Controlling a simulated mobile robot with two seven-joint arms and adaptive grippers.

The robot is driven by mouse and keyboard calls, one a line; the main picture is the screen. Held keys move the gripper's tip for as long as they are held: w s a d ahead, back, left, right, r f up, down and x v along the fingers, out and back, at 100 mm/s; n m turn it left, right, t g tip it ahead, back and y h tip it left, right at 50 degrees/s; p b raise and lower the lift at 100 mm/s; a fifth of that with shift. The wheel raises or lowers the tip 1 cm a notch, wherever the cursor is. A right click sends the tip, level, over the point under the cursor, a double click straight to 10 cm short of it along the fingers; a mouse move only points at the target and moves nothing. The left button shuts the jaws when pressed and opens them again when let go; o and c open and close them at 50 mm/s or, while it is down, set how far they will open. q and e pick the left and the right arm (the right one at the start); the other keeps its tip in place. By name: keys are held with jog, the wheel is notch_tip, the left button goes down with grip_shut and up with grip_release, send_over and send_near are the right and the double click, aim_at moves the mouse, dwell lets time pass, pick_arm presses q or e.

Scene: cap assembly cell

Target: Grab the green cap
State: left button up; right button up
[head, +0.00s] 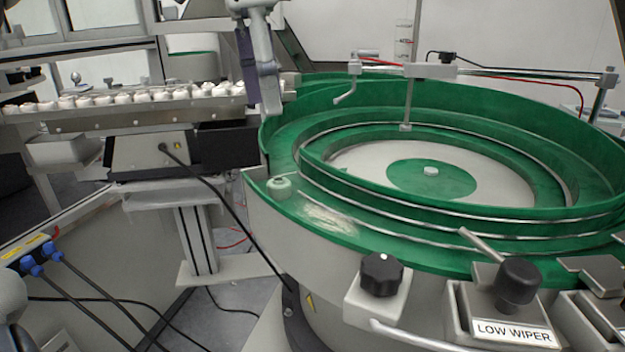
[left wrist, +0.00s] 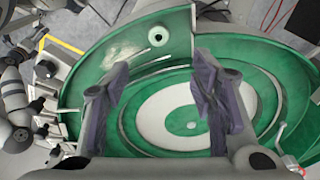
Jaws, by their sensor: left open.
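The green cap (head: 279,187) is a small pale-green ring-shaped piece on the green track at the left edge of the feeder bowl in the head view. In the left wrist view the cap (left wrist: 157,36) shows a dark hole in its middle, near the top of the picture. My left gripper (head: 260,103) hangs above the bowl's far left rim, up and behind the cap, apart from it. In the left wrist view the gripper (left wrist: 157,72) has its two purple-padded fingers wide apart with nothing between them. My right gripper is not seen.
The green feeder bowl (head: 490,228) has stepped rims and a metal post with a crossbar (head: 430,70). A conveyor of white caps (head: 130,97) runs to the left. Black knobs (head: 381,274) and a box labelled LOW WIPER (head: 513,332) stand at the front.

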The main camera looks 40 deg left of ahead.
aim_at(278, 179)
pick_arm(q)
jog(key=f, duration=0.4)
jog(key=f+b, duration=0.1)
jog(key=f, duration=0.7)
jog(key=shift+w+d, duration=0.15)
jog(key=shift+d, duration=0.1)
jog(key=shift+r, duration=0.15)
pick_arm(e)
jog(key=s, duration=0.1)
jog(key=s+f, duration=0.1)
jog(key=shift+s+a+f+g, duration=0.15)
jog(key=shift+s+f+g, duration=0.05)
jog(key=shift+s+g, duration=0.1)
pick_arm(q)
jog(key=c, duration=0.8)
